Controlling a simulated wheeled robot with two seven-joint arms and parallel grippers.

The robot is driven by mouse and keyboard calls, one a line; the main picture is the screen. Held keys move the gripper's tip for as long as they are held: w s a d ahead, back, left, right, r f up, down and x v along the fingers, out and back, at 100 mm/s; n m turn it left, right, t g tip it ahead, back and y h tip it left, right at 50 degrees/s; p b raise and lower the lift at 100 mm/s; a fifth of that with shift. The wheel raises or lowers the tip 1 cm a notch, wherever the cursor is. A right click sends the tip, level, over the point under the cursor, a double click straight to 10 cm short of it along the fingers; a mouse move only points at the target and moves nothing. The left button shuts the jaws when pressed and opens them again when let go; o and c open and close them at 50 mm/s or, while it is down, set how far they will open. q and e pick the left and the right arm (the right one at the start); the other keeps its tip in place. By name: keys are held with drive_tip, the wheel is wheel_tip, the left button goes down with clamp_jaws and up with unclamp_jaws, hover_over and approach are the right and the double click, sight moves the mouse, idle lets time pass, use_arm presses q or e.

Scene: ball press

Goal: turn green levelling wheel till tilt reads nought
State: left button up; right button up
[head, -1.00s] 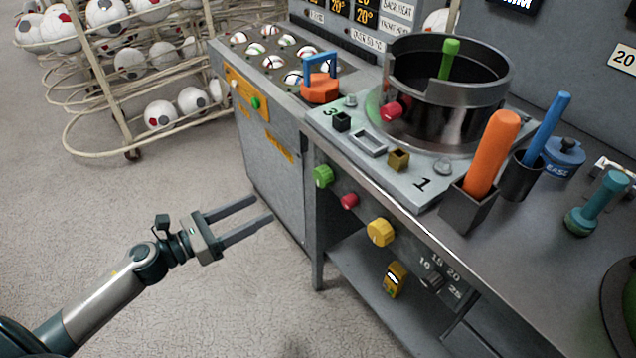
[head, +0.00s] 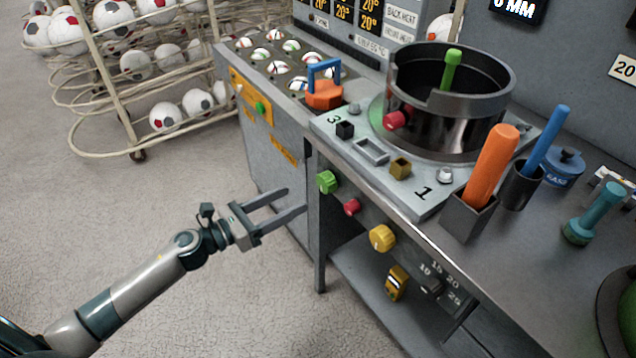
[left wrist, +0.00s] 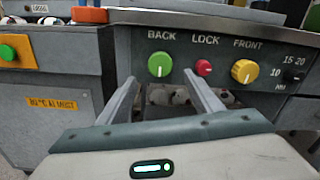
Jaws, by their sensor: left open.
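The green levelling wheel (head: 327,182) sits on the bench's front panel, leftmost of three knobs. In the left wrist view the green wheel (left wrist: 160,64) is under the label BACK, with a pale mark on its face. My left gripper (head: 297,199) is open and empty, left of the wheel and a little below it, apart from it. In the left wrist view its fingers (left wrist: 160,85) point at the panel, with the green wheel beyond and above the gap. A tilt readout is not clear in either view. My right gripper is not in view.
A red LOCK knob (head: 352,207) and a yellow FRONT knob (head: 382,238) are right of the green wheel. A grey plate (head: 420,200) with a dark cylinder (head: 450,100) is above. A grey cabinet (head: 270,165) stands to the left. The floor in front is clear.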

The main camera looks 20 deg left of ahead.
sight(321, 184)
use_arm(q)
drive_tip(key=p+x, duration=0.2)
drive_tip(key=x, duration=0.7)
drive_tip(key=shift+w+d, duration=0.2)
drive_tip(key=shift+w, duration=0.05)
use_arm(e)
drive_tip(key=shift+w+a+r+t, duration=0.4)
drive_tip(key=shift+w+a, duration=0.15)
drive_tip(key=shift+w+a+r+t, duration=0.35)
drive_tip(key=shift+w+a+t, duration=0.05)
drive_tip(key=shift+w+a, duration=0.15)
use_arm(q)
drive_tip(key=c, duration=1.1)
